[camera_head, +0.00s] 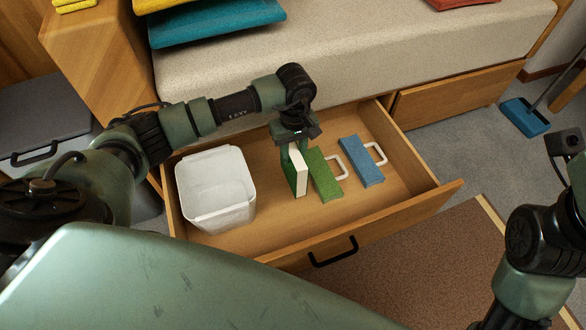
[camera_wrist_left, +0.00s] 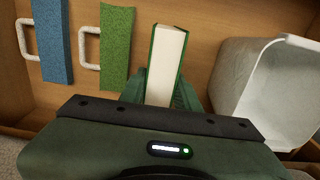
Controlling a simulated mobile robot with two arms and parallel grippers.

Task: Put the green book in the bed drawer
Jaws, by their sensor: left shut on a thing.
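The green book (camera_head: 299,172) has green covers and white page edges. It stands upright in my left gripper (camera_head: 292,146), inside or just over the open bed drawer (camera_head: 331,243). In the left wrist view the book (camera_wrist_left: 166,65) sits between the fingers of the left gripper (camera_wrist_left: 168,92), its pale pages facing the camera. I cannot tell whether its lower edge touches the drawer floor. My right arm shows at the right edge of the head view, but I cannot make out its fingertips.
The drawer also holds a white bin (camera_head: 215,190) on the left, and a green block (camera_head: 324,177) and a blue block (camera_head: 361,162), each with a white handle, on the right. The bed (camera_head: 350,60) is behind. A blue dustpan (camera_head: 524,117) is on the floor.

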